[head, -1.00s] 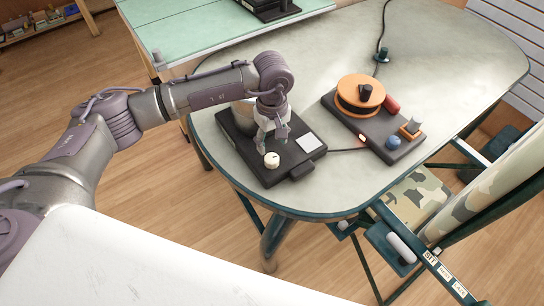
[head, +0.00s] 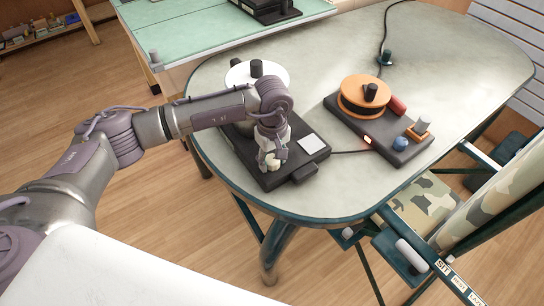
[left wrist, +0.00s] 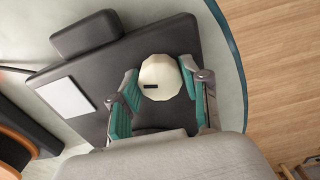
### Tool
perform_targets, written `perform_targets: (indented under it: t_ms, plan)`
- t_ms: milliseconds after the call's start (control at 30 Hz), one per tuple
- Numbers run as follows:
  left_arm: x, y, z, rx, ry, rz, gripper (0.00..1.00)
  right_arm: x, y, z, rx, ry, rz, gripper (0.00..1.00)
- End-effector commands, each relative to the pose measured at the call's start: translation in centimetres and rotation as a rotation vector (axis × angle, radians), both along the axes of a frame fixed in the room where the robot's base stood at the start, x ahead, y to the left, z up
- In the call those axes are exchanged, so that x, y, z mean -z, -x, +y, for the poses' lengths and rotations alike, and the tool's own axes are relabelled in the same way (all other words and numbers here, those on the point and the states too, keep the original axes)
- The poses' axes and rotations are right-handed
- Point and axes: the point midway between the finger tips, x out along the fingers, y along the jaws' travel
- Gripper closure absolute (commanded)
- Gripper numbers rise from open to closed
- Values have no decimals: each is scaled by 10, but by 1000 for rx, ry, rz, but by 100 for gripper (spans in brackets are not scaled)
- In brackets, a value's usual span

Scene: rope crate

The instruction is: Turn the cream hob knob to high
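The cream knob (left wrist: 160,77) sits on the dark hob base (left wrist: 180,35) and shows a short dark mark near its lower left edge in the left wrist view. In the head view the knob (head: 272,166) is partly covered by my left gripper (head: 270,160), which is down at the near corner of the hob base (head: 250,160). In the left wrist view the teal-padded fingers of my left gripper (left wrist: 160,90) stand on both sides of the knob, very close to it. I cannot tell whether they press on it. My right gripper is out of view.
A white round disc (head: 245,72) with a black grip shows behind my left arm. An orange reel (head: 363,92) on a dark base, with a blue ball (head: 401,143), stands to the right. A camouflage chair (head: 420,200) is near the table (head: 330,200).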

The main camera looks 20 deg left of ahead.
Motion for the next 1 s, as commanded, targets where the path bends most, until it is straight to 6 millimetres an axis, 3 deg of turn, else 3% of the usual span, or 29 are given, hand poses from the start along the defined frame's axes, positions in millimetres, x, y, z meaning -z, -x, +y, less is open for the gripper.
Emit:
perform_targets:
  t_ms: [33, 233, 367, 633, 967, 1000]
  plan:
    - [0, 0, 0, 0, 0, 0, 67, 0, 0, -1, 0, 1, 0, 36]
    - [0, 0, 0, 0, 0, 0, 100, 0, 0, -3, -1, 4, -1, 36]
    - [1, 0, 0, 13, 0, -1, 100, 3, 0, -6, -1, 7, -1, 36]
    - [4, -1, 0, 265, 0, -3, 100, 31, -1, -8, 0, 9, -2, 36]
    - [1, 0, 0, 330, -1, 1, 100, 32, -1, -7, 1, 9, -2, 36]
    - [1, 0, 0, 329, -1, 1, 52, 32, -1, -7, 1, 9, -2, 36]
